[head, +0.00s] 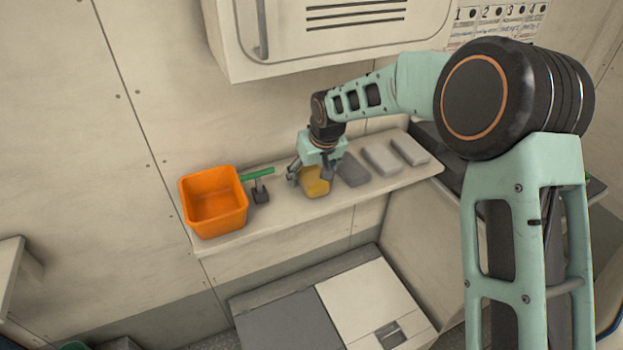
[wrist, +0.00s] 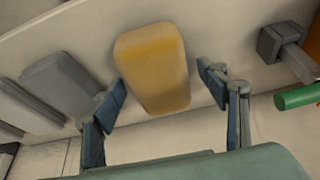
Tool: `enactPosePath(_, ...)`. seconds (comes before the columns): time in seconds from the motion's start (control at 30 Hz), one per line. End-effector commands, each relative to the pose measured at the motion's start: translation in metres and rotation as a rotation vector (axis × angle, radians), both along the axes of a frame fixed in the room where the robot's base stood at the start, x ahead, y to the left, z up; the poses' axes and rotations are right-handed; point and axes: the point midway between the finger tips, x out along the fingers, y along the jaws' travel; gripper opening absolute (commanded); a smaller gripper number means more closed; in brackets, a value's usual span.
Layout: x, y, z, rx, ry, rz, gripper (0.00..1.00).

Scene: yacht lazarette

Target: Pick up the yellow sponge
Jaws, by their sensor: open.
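The yellow sponge (head: 315,182) lies on the narrow shelf, between a black-based green-handled tool and a grey block. My gripper (head: 310,175) is over it with its fingers apart. In the wrist view the sponge (wrist: 153,68) sits between the two open fingertips (wrist: 160,85), with a gap showing on each side. The left finger is close to the sponge's lower left edge. Whether the fingertips are down at the sponge's height is hard to tell. The gripper holds nothing.
On the shelf (head: 222,239), an orange bin (head: 214,203) and the green-handled tool (head: 257,175) stand left of the sponge. A dark grey block (head: 352,169) is close on its right, with paler blocks (head: 382,159) beyond. A wall cabinet (head: 340,35) hangs above.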

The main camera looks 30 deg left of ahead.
Motion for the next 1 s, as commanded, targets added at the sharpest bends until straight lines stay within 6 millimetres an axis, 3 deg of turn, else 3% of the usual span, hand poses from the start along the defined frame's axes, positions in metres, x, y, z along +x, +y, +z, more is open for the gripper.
enactPosePath(0.4,0.0001,0.0001,-0.0014,0.0,0.0,0.0,0.67)
enactPosePath(0.73,0.0,0.0001,-0.0015,0.0,0.0,0.0,0.31)
enactPosePath(1.0,0.0,0.0001,-0.0009,0.0,0.0,0.0,0.3)
